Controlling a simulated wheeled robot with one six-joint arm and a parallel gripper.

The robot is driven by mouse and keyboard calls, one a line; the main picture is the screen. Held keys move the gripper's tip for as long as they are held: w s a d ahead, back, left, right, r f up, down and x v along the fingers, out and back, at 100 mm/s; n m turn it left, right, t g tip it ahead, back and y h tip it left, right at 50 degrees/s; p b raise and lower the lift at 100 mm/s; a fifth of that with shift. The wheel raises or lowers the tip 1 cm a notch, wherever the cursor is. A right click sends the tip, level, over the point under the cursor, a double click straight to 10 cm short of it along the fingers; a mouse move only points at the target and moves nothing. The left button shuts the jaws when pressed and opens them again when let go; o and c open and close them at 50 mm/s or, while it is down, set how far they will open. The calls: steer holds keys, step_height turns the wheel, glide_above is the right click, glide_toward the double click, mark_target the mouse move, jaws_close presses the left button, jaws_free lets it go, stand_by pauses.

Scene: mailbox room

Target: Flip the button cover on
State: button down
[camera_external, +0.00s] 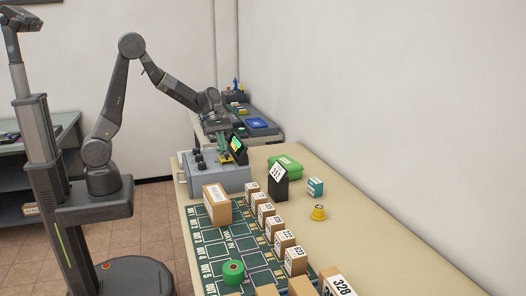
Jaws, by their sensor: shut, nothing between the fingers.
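My gripper (224,155) is shut and points down over the right part of a grey control box (228,181) at the far left end of the table. Several black knobs (198,158) stand on the box's left side. A small dark panel with a lit green and yellow face (238,146) is tilted up just right of my gripper. I cannot pick out the button cover for certain; it is too small or hidden behind my gripper. I cannot tell whether the fingertips touch the box.
A brown carton (217,206) stands in front of the box on a green marked mat (205,250). A row of small cartons (284,242), a green case (285,167), a black number stand (279,186) and a yellow item (318,213) are to the right. A wall borders the table's right side.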

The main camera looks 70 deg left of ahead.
steer(key=shift+w+d+f, duration=0.1)
steer(key=shift+d+f, duration=0.05)
steer(key=shift+d, duration=0.4)
steer(key=d+p, duration=0.1)
steer(key=d, duration=0.4)
steer(key=shift+d, duration=0.2)
steer(key=a, duration=0.1)
steer(key=a+r+p, duration=0.1)
steer(key=a, duration=0.2)
steer(key=shift+s+a+r+p, duration=0.15)
steer(key=shift+s+r+p, duration=0.1)
steer(key=shift+s+p, duration=0.05)
steer(key=v, duration=0.9)
steer(key=shift+r+b, duration=0.25)
steer(key=shift+b, duration=0.2)
